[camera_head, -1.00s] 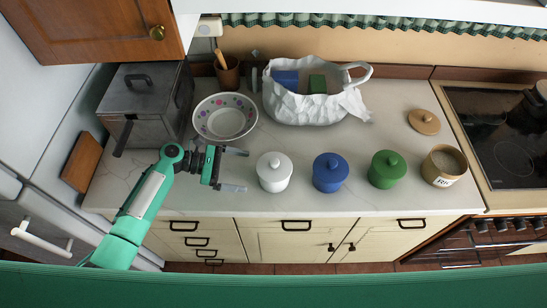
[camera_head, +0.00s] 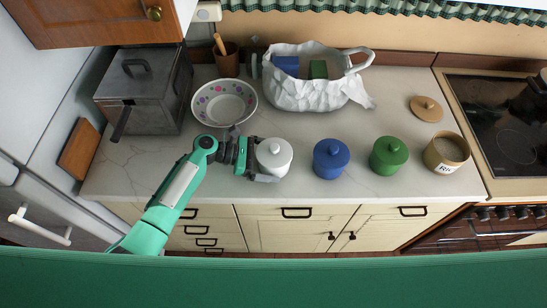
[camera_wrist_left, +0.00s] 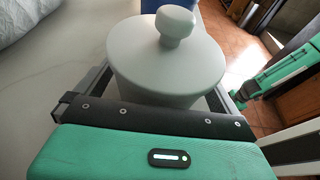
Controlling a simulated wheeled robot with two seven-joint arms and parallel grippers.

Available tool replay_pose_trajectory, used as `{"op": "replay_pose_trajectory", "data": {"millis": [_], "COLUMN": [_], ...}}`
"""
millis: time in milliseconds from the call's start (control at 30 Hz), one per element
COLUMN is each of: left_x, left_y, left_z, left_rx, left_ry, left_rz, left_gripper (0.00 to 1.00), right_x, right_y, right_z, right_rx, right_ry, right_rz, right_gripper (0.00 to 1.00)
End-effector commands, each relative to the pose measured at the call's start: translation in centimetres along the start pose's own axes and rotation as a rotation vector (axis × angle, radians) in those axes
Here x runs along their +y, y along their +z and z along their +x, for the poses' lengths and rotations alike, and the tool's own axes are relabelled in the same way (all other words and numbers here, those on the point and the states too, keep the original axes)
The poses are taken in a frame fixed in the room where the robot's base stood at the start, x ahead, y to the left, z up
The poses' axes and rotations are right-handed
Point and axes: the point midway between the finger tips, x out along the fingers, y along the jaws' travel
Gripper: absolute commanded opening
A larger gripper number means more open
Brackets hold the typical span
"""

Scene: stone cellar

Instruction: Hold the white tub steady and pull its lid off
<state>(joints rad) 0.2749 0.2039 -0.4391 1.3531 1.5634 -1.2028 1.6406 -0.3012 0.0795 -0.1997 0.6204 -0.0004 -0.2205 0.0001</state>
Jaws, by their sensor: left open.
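The white tub (camera_head: 273,170) stands upright on the counter, first in the row of lidded tubs. Its white lid (camera_head: 274,151) with a round knob sits on it; lid and tub also show in the left wrist view (camera_wrist_left: 166,55). My left gripper (camera_head: 268,160) is open, with its fingers reaching around the tub, one on each side. In the left wrist view the fingers are partly hidden behind the tub, and I cannot tell whether they touch it.
A blue tub (camera_head: 330,160) and a green tub (camera_head: 388,156) stand to the right, then an open tan jar (camera_head: 446,153) with its lid (camera_head: 426,108) behind. A spotted bowl (camera_head: 223,103) and a white bag (camera_head: 310,92) stand behind. The front counter strip is clear.

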Motion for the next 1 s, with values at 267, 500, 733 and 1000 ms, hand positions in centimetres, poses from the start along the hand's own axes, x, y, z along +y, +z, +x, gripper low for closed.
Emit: {"op": "replay_pose_trajectory", "data": {"millis": [267, 500, 733, 1000], "left_x": [0.01, 0.01, 0.0, 0.0], "left_y": [-0.02, -0.03, -0.05, -0.07], "left_z": [0.15, 0.13, 0.13, 0.12], "left_rx": [0.001, 0.001, 0.001, 0.001], "left_ry": [0.0, 0.0, 0.0, 0.0], "left_rz": [0.001, 0.001, 0.0, 0.0], "left_gripper": [1.0, 0.74, 0.74, 0.74], "right_x": [-0.03, -0.03, -0.02, -0.02], "right_y": [-0.06, -0.07, -0.1, -0.12], "right_z": [0.0, 0.0, 0.01, 0.01], "right_rx": [0.001, 0.001, 0.001, 0.002], "right_ry": [0.0, 0.0, 0.0, 0.0], "right_rz": [0.0, 0.0, 0.0, 0.0], "right_gripper": [0.36, 0.36, 0.36, 0.36]}}
